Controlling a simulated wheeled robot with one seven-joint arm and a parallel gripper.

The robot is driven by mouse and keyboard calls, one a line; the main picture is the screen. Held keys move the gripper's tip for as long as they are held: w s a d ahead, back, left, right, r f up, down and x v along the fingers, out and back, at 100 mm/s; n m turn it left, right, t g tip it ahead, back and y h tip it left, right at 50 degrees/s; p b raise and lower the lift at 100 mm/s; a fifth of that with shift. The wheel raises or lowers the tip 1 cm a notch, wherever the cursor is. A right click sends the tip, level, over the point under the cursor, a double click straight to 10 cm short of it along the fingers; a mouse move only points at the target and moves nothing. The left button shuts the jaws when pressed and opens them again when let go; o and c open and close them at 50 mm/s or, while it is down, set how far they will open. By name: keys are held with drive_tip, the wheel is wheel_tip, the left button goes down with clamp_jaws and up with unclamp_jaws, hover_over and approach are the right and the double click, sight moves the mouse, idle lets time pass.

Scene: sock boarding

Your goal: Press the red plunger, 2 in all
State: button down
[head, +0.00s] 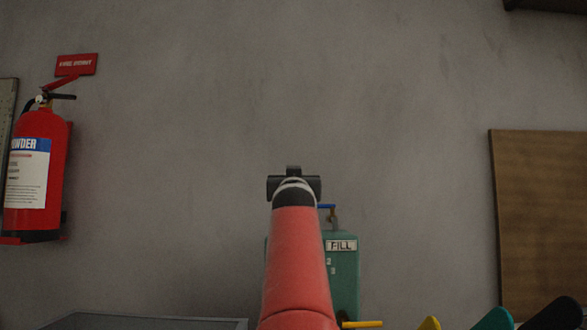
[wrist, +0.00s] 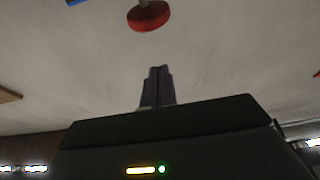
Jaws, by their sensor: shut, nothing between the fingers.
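The red plunger (wrist: 149,17) shows in the wrist view as a round red knob on a pale stem, at the top edge of the picture. My gripper (wrist: 159,70) is shut, its two dark fingers together and empty. The fingertips are apart from the plunger, with a gap of wall between them in the picture. In the head view my gripper (head: 293,169) is above the green box (head: 345,275) marked FILL, and my arm covers part of that box. I cannot see the plunger in the head view.
A blue lever (head: 326,206) stands on top of the green box, and a yellow lever (head: 362,324) is low on it. A red fire extinguisher (head: 36,175) hangs at the left. A wooden board (head: 540,220) is at the right. The wall between is bare.

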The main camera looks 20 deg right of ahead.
drive_tip(key=shift+w+d+f, duration=0.2)
drive_tip(key=shift+w+f, duration=0.3)
drive_tip(key=shift+f, duration=0.35)
drive_tip(key=shift+w+d+f, duration=0.2)
drive_tip(key=shift+w+f, duration=0.25)
drive_tip(key=shift+f, duration=0.4)
wheel_tip(320, 180, down, 4)
drive_tip(key=b, duration=0.4)
drive_tip(key=shift+r, duration=0.2)
